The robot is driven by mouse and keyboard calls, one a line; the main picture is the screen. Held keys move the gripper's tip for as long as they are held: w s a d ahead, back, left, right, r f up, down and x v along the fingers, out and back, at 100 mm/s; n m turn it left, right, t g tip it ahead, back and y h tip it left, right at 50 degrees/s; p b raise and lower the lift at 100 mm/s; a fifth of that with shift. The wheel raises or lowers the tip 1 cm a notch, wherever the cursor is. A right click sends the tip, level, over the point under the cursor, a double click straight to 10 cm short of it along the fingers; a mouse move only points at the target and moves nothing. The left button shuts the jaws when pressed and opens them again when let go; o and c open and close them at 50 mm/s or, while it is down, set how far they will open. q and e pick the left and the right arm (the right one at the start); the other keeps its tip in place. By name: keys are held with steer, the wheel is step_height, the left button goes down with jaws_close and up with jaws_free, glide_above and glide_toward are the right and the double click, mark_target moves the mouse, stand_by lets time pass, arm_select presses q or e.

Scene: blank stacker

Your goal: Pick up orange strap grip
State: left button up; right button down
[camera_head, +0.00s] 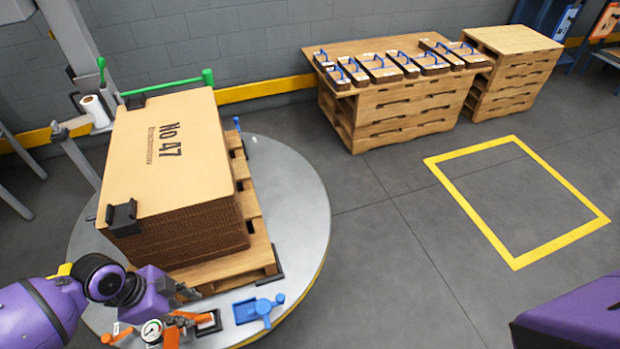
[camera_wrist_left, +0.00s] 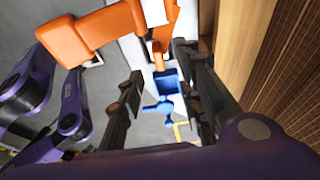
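The strapping tool with orange grips (camera_head: 193,317) and a round gauge (camera_head: 152,331) is at the bottom left of the head view, by the front edge of the turntable. In the left wrist view, orange parts (camera_wrist_left: 92,32) fill the upper left, and a narrower orange piece shows beyond the fingertips. My left gripper (camera_head: 187,293) is just above the tool; its fingers stand apart in the left wrist view (camera_wrist_left: 160,68), with nothing clearly held between them. I cannot tell whether a finger touches the orange grip. My right gripper is out of view.
A cardboard stack (camera_head: 180,150) on a wooden pallet (camera_head: 262,255) stands on the round turntable (camera_head: 300,190), close beside the left gripper. A blue clamp (camera_head: 258,308) lies right of the tool. The yellow-framed floor area is clear.

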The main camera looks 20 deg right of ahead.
mark_target(200, 317)
arm_select(q)
steer(key=x, duration=0.7)
steer(key=shift+f+b, duration=0.1)
steer(key=shift+b, duration=0.25)
steer(key=shift+s, duration=0.1)
jaws_close()
